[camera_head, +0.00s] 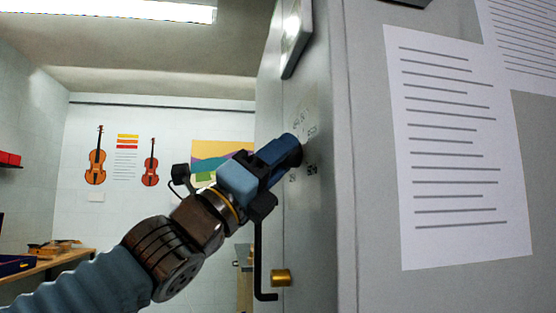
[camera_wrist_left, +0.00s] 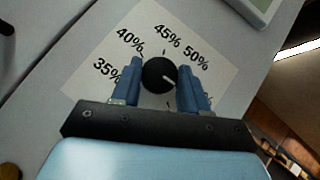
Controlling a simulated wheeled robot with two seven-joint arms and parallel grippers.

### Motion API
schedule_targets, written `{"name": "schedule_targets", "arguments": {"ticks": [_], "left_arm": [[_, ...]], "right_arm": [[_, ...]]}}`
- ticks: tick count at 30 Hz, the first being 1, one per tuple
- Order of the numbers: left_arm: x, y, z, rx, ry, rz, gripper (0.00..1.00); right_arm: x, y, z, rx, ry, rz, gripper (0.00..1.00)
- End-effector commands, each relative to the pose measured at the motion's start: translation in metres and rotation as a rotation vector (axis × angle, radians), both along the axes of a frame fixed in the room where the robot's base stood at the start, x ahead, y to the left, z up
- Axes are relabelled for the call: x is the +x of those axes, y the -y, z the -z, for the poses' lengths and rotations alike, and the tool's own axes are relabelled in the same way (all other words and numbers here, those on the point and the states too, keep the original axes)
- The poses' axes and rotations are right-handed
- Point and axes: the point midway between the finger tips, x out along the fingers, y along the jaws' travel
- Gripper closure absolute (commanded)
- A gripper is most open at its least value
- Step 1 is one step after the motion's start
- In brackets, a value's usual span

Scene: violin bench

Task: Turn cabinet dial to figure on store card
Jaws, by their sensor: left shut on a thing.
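The cabinet dial (camera_wrist_left: 159,74) is a round black knob on a white scale plate (camera_wrist_left: 88,82). Around it I read 35%, 40%, 45% and 50%; another label at lower right is mostly hidden by a finger. In the head view my left gripper (camera_head: 290,152) is at the cabinet door (camera_head: 318,215) and covers the dial. I cannot identify a store card. My right gripper is not in view.
A framed panel or display (camera_head: 296,38) is on the door above the dial. A black handle bar (camera_head: 259,265) and a brass knob (camera_head: 281,277) are below. A sheet with grey lines (camera_head: 458,145) hangs on the right. Violins (camera_head: 95,165) show on the far wall.

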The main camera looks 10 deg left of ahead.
Motion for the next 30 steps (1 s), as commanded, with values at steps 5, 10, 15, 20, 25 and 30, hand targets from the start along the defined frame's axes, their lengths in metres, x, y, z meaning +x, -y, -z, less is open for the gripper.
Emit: {"name": "schedule_targets", "arguments": {"ticks": [5, 10, 15, 20, 25, 30], "left_arm": [[-0.0003, -0.0003, -0.0007, -0.009, -0.026, -0.001, 0.87], [-0.0003, -0.0004, -0.0007, -0.011, -0.031, -0.001, 0.87], [-0.0002, -0.0003, -0.0008, -0.011, -0.031, -0.001, 0.87], [-0.0002, -0.0003, -0.0008, -0.010, -0.030, -0.001, 0.39], [-0.0003, -0.0001, -0.0006, -0.011, -0.031, 0.000, 0.31], [-0.0009, -0.0006, 0.0003, -0.009, -0.030, -0.001, 0.31]], "right_arm": [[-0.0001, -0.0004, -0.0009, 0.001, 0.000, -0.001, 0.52], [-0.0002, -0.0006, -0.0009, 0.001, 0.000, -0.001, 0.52], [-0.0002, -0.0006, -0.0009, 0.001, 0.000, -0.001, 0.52], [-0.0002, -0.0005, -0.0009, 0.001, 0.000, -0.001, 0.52], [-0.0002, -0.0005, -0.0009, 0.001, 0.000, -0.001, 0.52], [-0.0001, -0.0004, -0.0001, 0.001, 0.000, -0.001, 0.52]]}}
